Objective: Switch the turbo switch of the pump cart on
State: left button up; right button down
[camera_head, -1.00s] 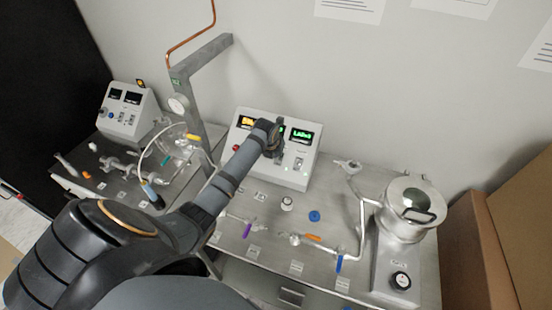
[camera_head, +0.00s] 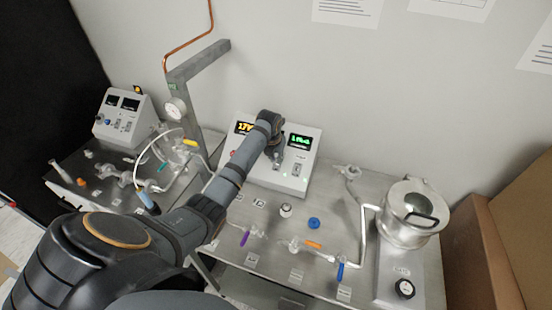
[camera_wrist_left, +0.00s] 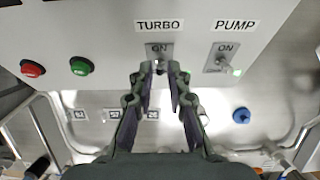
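The pump cart's grey control box (camera_head: 258,176) stands at the back of the bench. In the left wrist view its turbo switch (camera_wrist_left: 158,66) is a small metal lever on a plate marked ON, under the TURBO label (camera_wrist_left: 160,26). My left gripper (camera_head: 277,158) is at the box front. In the left wrist view its fingertips (camera_wrist_left: 160,74) are apart, one on each side of the turbo lever. Whether they touch it, and the lever's exact tilt, I cannot tell. The pump switch (camera_wrist_left: 221,58) is to the right, with a lit green lamp. My right gripper is not in view.
Red (camera_wrist_left: 32,68) and green (camera_wrist_left: 80,66) buttons are left of the turbo switch. Pipes with purple (camera_head: 245,238), orange (camera_head: 313,245) and blue (camera_head: 340,271) handles cross the bench. A metal chamber (camera_head: 405,232) stands right. A second control box (camera_head: 125,118) stands far left.

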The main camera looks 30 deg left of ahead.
pick_arm(q)
jog(key=shift+o, duration=1)
jog(key=shift+r, duration=0.2)
jog(key=v, duration=1.1)
jog(key=shift+r, duration=0.3)
